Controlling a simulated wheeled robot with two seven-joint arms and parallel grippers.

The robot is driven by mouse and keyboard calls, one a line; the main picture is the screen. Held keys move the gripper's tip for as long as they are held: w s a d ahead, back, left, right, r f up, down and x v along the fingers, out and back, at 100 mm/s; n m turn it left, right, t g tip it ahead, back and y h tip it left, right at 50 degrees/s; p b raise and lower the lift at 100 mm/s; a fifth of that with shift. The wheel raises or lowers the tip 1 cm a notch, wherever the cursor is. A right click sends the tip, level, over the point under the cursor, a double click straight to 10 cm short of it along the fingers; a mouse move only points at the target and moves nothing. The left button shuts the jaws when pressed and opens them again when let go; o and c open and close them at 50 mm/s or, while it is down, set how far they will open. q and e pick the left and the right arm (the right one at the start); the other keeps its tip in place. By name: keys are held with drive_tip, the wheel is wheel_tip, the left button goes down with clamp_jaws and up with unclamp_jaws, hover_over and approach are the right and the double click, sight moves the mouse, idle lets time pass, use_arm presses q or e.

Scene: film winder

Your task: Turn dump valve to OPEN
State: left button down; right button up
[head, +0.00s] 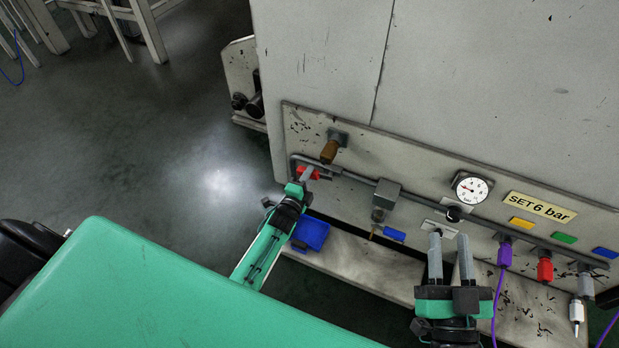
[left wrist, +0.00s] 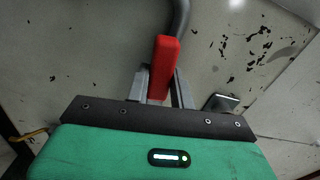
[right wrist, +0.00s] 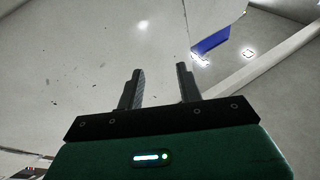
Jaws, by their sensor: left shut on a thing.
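The dump valve's red handle (head: 311,173) sits on the grey pipe at the left end of the machine's panel in the head view. My left gripper (head: 304,180) is at this handle, shut on it. In the left wrist view the red handle (left wrist: 162,65) stands up between the fingers of my left gripper (left wrist: 160,88), with the grey pipe behind it. Any OPEN marking is not readable. My right gripper (head: 451,258) is open and empty in front of the panel below the gauge. The right wrist view shows its fingers (right wrist: 160,85) apart with nothing between them.
A brown-handled fitting (head: 330,150) is just above the red handle. A regulator (head: 384,198), a pressure gauge (head: 471,188), a "SET 6 bar" label (head: 539,207) and coloured hose couplings (head: 545,268) are to the right. Open floor (head: 150,140) lies left.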

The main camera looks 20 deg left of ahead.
use_arm(q)
drive_tip(key=shift+r+m, duration=0.4)
drive_tip(key=shift+m, duration=0.3)
use_arm(e)
drive_tip(key=shift+s+a+f+g, duration=0.15)
drive_tip(key=shift+f+g, duration=0.1)
drive_tip(key=shift+f, duration=0.2)
drive_tip(key=shift+a+f+g, duration=0.1)
drive_tip(key=shift+f+g, duration=0.15)
drive_tip(key=shift+f, duration=0.15)
use_arm(q)
drive_tip(key=c, duration=1.2)
unclamp_jaws()
drive_tip(key=s+p, duration=0.3)
drive_tip(key=s, duration=1)
drive_tip(key=shift+s+a, duration=0.2)
drive_tip(key=shift+s, duration=0.2)
use_arm(e)
drive_tip(key=s+a+f+g, duration=0.1)
drive_tip(key=s+f+g, duration=0.3)
drive_tip(key=f, duration=0.5)
drive_tip(key=shift+a+g+h, duration=0.15)
drive_tip(key=shift+g+h, duration=0.25)
drive_tip(key=shift+g, duration=0.8)
